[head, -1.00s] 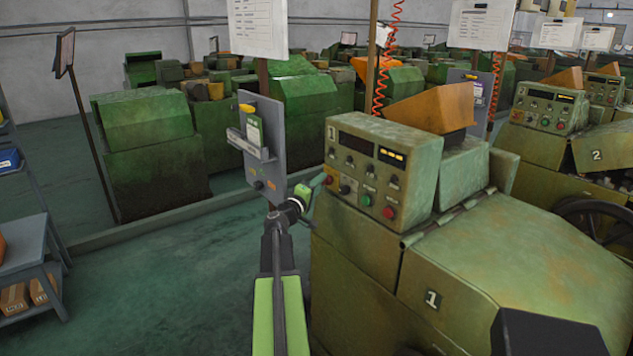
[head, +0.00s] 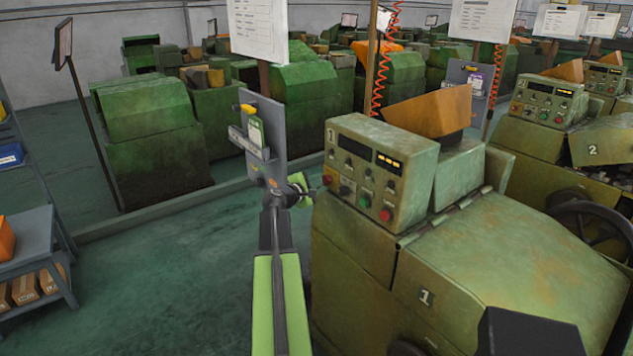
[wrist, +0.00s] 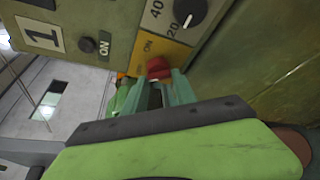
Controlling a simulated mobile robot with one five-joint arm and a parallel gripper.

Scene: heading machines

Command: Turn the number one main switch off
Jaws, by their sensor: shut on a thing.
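The number one machine's control panel (head: 366,170) is green and tilted, with a "1" plate at its upper left. Its main switch (wrist: 158,67) is a red handle on a yellow plate at the panel's lower corner. An "ON" label shows beside it in the wrist view. The switch shows small in the head view (head: 327,180). My gripper (wrist: 154,84) has teal fingers shut on the red handle. In the head view, my gripper (head: 312,192) reaches the panel's left edge from the left. The fingers cover part of the switch, so I cannot tell its exact setting.
A grey board (head: 263,140) stands just behind my wrist. Machine number two (head: 560,120) is at the right. Floor (head: 180,270) is clear at the left.

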